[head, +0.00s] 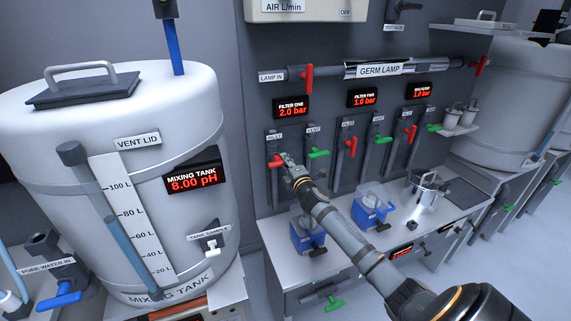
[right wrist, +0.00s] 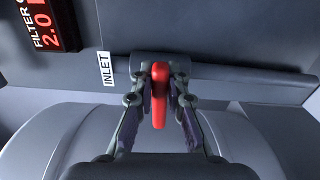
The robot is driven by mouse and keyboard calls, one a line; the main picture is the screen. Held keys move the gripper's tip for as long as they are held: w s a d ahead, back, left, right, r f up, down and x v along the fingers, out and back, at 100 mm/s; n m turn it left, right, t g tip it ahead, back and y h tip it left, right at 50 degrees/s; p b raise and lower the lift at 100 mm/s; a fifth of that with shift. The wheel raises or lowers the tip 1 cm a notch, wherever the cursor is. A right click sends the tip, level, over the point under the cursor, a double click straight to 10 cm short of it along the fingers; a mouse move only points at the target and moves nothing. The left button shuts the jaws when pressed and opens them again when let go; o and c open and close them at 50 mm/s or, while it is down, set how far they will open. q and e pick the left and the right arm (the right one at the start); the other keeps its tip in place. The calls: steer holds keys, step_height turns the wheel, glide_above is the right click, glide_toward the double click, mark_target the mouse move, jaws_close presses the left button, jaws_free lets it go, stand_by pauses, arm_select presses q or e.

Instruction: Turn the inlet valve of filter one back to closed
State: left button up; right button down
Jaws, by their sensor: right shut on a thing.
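The red inlet valve handle of filter one (head: 273,161) is on the panel under the filter one display (head: 291,107), which reads 2.0 bar. My right gripper (head: 286,164) is at this handle. In the right wrist view the red handle (right wrist: 159,95) stands between the two fingers of my right gripper (right wrist: 160,105), which are shut on it. A label reading INLET (right wrist: 106,69) is beside it. In the head view the gripper hides part of the handle, and its exact angle is hard to tell. My left gripper is not in view.
The green vent valve handle (head: 318,153) is just right of the inlet valve. The red inlet handle of filter two (head: 351,147) is farther right. A blue-framed unit (head: 307,236) stands on the bench below my right arm. The mixing tank (head: 110,190) fills the left.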

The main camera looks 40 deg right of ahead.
steer(key=shift+f, duration=0.1)
stand_by(0.4)
steer(key=c, duration=1.3)
jaws_free()
steer(key=v, duration=1.2)
